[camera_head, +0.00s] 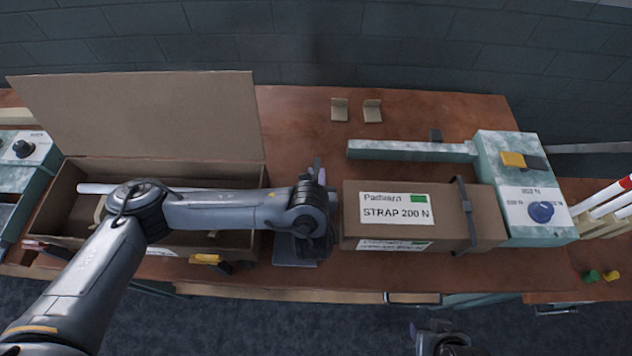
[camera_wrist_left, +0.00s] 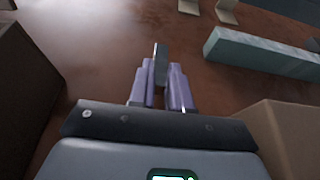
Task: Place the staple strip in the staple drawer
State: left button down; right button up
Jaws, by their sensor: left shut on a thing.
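My left gripper (camera_head: 316,178) is above the table between the open cardboard box and the strapped carton. In the left wrist view, its purple fingers (camera_wrist_left: 163,86) are shut on a narrow grey bar, apparently the staple strip (camera_wrist_left: 161,62), which stands up past the fingertips. In the head view my own wrist hides most of it. I cannot pick out the staple drawer for certain. A dark grey part (camera_head: 294,250) lies below my wrist, and I cannot tell what it is. My right gripper (camera_head: 437,338) seems to show at the bottom edge, its fingers unclear.
The open cardboard box (camera_head: 240,240) is at left with its lid raised. The carton (camera_head: 375,215) labelled STRAP 200 N is at right, beside the teal strapping machine (camera_head: 493,165). Two small cardboard corners (camera_head: 372,110) stand at the back. Bare table (camera_head: 290,120) lies behind my gripper.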

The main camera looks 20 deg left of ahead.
pick_arm(q)
jog(key=shift+f, duration=0.65)
pick_arm(e)
jog(key=shift+f, duration=0.45)
pick_arm(q)
jog(key=shift+f, duration=0.15)
jog(key=c, duration=1.1)
grip_release()
jog(key=shift+b, duration=0.3)
jog(key=shift+o, duration=0.2)
pick_arm(e)
jog(key=shift+d+f, duration=0.15)
